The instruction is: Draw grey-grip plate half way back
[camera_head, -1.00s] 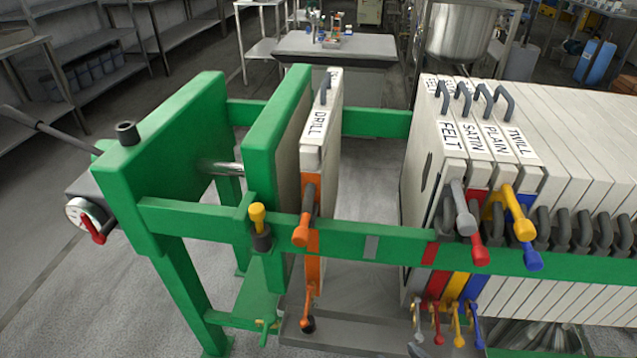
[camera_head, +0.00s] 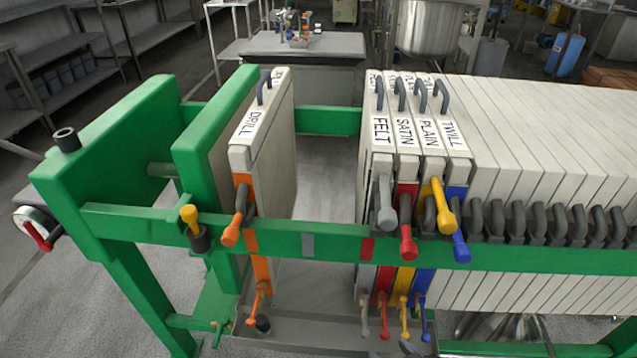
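The grey-grip plate, labelled FELT (camera_head: 382,150), stands upright at the left end of the packed plate stack. Its grey grip (camera_head: 385,203) sticks out over the green front rail (camera_head: 330,238). The red-grip SATIN plate (camera_head: 406,152), yellow-grip PLAIN plate (camera_head: 430,150) and blue-grip TWILL plate (camera_head: 454,150) stand close to its right. The orange-grip DRILL plate (camera_head: 262,150) stands apart at the left, by the green pressing plate (camera_head: 212,135). A wide gap lies between DRILL and FELT. Neither of my grippers is in view.
The rail carries an orange patch (camera_head: 251,242), a grey patch (camera_head: 308,245) and a red patch (camera_head: 367,249). A yellow-topped lever (camera_head: 190,215) stands at the rail's left. A green end frame (camera_head: 110,150) with a red-handled dial (camera_head: 37,228) stands further left. A grey table (camera_head: 305,48) is behind.

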